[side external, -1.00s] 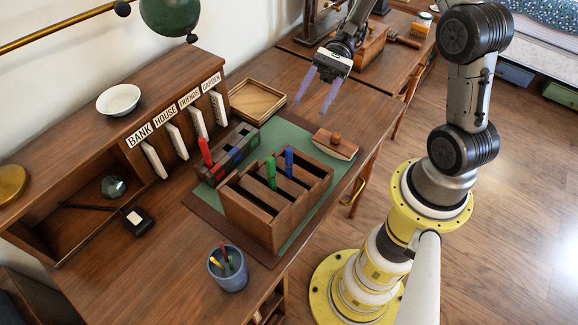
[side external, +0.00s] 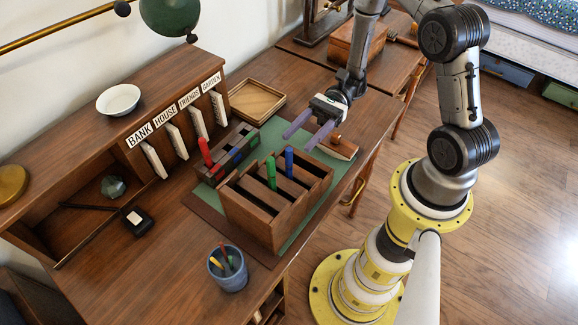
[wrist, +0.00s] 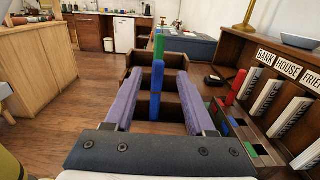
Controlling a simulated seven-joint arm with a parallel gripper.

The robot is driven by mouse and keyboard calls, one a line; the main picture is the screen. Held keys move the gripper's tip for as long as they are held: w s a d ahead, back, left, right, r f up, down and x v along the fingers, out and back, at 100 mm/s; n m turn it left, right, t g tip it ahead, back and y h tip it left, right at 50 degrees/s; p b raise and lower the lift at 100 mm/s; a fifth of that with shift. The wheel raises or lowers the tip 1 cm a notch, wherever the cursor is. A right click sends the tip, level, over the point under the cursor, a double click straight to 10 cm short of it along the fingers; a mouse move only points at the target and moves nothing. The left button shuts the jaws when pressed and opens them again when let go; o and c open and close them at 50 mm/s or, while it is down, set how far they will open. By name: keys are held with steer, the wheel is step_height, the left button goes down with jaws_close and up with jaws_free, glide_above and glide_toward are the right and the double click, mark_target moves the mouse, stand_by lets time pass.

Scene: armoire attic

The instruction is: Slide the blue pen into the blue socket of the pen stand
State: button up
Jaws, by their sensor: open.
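The blue pen (side external: 289,161) stands upright in a compartment of the wooden divided box (side external: 250,219). It also shows in the wrist view (wrist: 157,86), lined up between my fingers. My gripper (side external: 297,142) is open and empty, its fingers level and pointing at the blue pen from behind. I cannot tell whether the tips flank the pen or stop short of it. The pen stand (side external: 212,179) lies left of the box, with coloured marks at its sockets. A red pen (side external: 205,152) stands in it; a blue mark (side external: 235,157) shows near its middle.
A green pen (side external: 271,172) stands in the box beside the blue one. A wooden blotter (side external: 335,149) lies just right of my gripper. A pen cup (side external: 228,270) stands in front, a wooden tray (side external: 257,101) behind. The letter rack (side external: 170,130) borders the left.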

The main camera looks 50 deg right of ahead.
mark_target(292, 149)
steer(key=shift+s+a, duration=0.1)
steer(key=shift+a, duration=2.55)
jaws_close()
